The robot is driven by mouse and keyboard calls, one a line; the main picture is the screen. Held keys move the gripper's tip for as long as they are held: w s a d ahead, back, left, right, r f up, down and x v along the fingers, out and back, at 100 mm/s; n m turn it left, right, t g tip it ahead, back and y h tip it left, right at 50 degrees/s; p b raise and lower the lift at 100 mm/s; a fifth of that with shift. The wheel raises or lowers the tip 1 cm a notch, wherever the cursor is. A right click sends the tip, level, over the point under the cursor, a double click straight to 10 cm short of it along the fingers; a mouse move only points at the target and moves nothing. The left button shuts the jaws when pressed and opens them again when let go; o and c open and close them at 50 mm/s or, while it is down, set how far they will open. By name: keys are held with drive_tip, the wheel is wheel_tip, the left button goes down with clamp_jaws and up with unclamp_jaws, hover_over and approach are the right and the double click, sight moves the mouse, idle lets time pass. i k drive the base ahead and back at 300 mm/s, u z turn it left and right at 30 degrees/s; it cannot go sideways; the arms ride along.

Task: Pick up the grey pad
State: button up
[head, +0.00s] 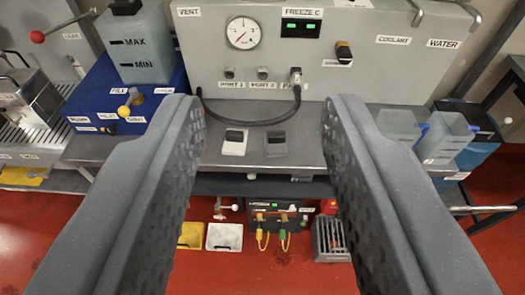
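A grey pad (276,145) with a dark grip on top lies on the grey bench (305,157) near its front edge. A white pad (233,149), also with a dark grip, lies just to its left. My gripper (265,112) is open, with its two dark textured fingers wide apart. In the picture both pads show in the gap between the fingers, and neither finger appears to touch them. How far the fingertips are from the pads is hard to tell.
A grey panel (375,75) with a gauge (243,33) stands behind the pads. A black cable (232,122) loops onto the bench behind them. A blue box (100,85) stands left; clear containers (445,138) stand right.

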sight(276, 141)
drive_tip(key=z, duration=0.15)
drive_tip(key=i, duration=0.9)
drive_tip(key=u, duration=0.05)
